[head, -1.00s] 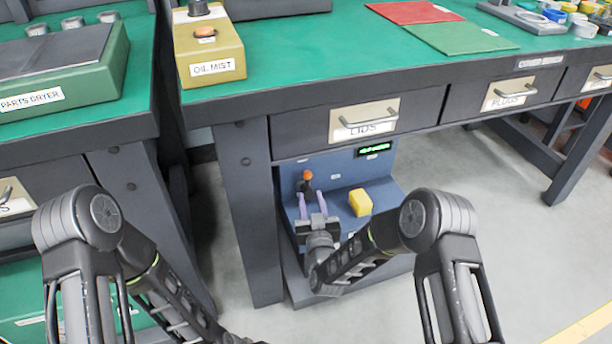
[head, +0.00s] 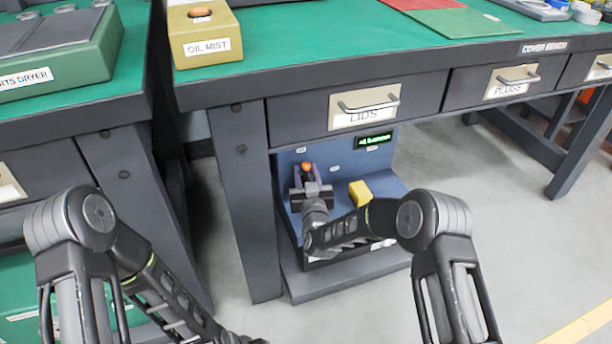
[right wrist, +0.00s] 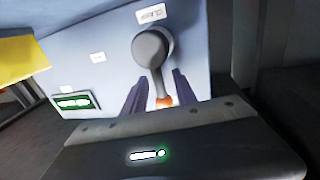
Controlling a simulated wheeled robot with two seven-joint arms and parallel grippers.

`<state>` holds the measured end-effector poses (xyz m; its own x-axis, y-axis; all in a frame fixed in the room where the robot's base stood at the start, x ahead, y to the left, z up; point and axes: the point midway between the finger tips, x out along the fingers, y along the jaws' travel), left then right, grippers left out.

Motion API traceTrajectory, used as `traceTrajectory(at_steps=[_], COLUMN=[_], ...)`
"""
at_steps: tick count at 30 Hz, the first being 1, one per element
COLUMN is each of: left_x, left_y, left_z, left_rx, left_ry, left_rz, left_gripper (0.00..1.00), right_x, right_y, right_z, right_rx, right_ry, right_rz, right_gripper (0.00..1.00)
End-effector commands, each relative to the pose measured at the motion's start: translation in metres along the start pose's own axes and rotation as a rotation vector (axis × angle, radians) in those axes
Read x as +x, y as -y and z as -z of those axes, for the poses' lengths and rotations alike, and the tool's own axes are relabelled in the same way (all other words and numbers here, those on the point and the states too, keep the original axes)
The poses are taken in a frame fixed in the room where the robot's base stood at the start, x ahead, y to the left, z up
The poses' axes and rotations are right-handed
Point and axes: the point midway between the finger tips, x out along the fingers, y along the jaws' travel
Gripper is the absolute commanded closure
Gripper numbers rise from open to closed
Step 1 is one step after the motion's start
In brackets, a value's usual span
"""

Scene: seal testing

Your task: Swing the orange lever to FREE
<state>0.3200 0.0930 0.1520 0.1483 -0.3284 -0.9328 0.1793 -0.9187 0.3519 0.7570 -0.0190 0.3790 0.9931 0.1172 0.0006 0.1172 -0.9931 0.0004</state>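The orange-knobbed lever (head: 306,167) stands on the blue panel under the bench. In the right wrist view, its dark round pivot (right wrist: 152,46) and short stem lead to the orange tip (right wrist: 163,101). My right gripper (head: 311,182) is at the lever, its two purple fingers (right wrist: 160,93) apart, one on each side of the orange tip. Gaps show between fingers and lever, so it does not look gripped. Small labels (right wrist: 151,14) sit on the panel, but I cannot read FREE on any. My left gripper is out of view.
A yellow block (head: 360,193) is right of my right gripper on the blue unit. A green-lit display (head: 374,142) is above it. The bench drawer marked LIDS (head: 363,107) overhangs the unit, and a bench leg (head: 243,215) stands close on its left.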

Motion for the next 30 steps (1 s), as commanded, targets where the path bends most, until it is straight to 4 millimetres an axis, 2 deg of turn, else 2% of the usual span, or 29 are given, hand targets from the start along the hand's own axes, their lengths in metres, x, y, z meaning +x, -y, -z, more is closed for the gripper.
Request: traceTrajectory(at_steps=[5,17,30], left_x=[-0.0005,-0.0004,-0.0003], left_y=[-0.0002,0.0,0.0], left_z=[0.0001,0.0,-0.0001], left_rx=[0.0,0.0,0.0], left_ry=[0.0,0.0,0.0], left_rz=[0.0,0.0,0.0], left_gripper=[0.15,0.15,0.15], right_x=[-0.0002,-0.0004,-0.0004], right_y=[0.0001,0.0,-0.0001], right_z=[0.0004,0.0003,0.0002], right_rx=[0.0,0.0,0.0], right_ry=[0.0,0.0,0.0], right_rz=[0.0,0.0,0.0], right_gripper=[0.66,0.99,1.0])
